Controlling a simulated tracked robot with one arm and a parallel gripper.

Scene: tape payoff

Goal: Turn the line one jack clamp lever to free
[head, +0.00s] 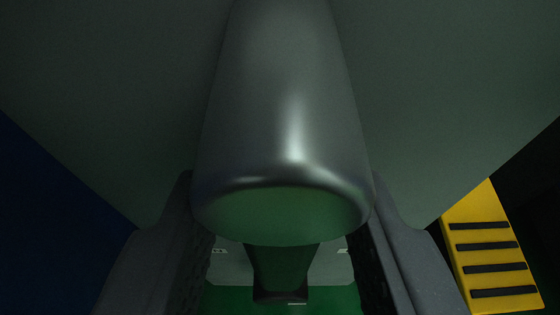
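My gripper (283,262) shows at the bottom middle of the head view. Its two dark grey fingers stand wide apart, with ribbed pads on their inner faces. A smooth grey metal cylinder with a rounded rim comes down from the top middle and covers much of the view; I cannot tell whether it is mine. Below it a dark tapered shape shows in the gap between the fingers, and neither pad visibly touches it. I cannot make out the line one jack clamp lever or the clamp for certain. What lies behind the cylinder is hidden.
A yellow block with several black bars (491,255) is at the lower right, close outside the right finger. A dark blue surface (45,230) fills the lower left. Large plain grey surfaces fill the top on both sides. A bit of green floor (335,300) shows at the bottom.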

